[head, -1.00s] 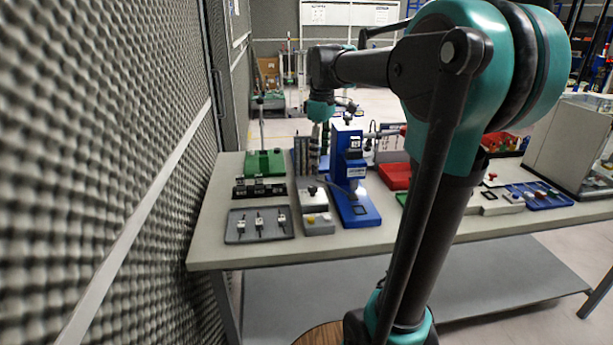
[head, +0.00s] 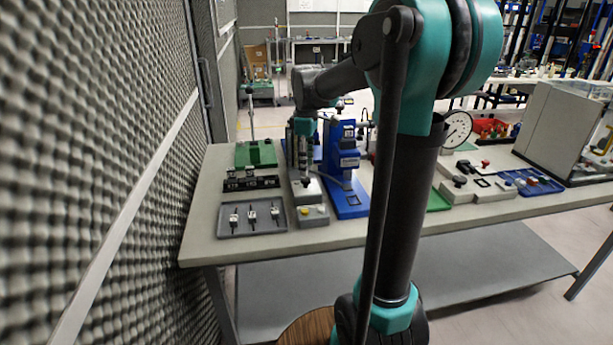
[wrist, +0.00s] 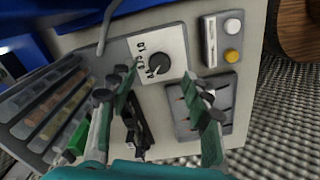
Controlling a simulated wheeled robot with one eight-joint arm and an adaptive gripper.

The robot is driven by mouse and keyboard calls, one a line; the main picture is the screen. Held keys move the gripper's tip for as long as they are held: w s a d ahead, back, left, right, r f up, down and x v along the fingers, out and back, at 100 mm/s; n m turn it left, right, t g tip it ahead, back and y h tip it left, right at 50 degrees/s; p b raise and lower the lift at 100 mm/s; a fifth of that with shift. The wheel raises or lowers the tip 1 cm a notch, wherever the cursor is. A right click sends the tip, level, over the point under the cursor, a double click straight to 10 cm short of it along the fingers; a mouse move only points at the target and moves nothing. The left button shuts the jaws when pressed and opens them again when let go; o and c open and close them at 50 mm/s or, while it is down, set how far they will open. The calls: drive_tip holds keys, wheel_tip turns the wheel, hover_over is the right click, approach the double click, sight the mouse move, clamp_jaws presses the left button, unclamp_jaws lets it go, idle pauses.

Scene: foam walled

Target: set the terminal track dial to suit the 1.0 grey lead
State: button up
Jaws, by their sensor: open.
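The dial is a round dark knob (wrist: 158,63) on a white plate (wrist: 176,42) with small dark markings around it, too small to read. In the head view the white-topped dial box (head: 305,190) stands between the grey tray and the blue press. My gripper (wrist: 158,90) is open and empty, with the knob showing just beyond and between its fingertips in the wrist view. In the head view my gripper (head: 304,180) hangs over the dial box; its fingertips are hard to make out there. A grey tray (head: 272,226) holds small leaded parts; I cannot tell which is the 1.0 grey lead.
The blue press (head: 349,203) stands close on the right of the dial box. A unit with white and yellow buttons (head: 312,217) is in front. A sloped bin rack (wrist: 45,110) shows in the wrist view.

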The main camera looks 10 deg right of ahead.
sight(307, 179)
drive_tip(key=shift+f, duration=2.4)
clamp_jaws()
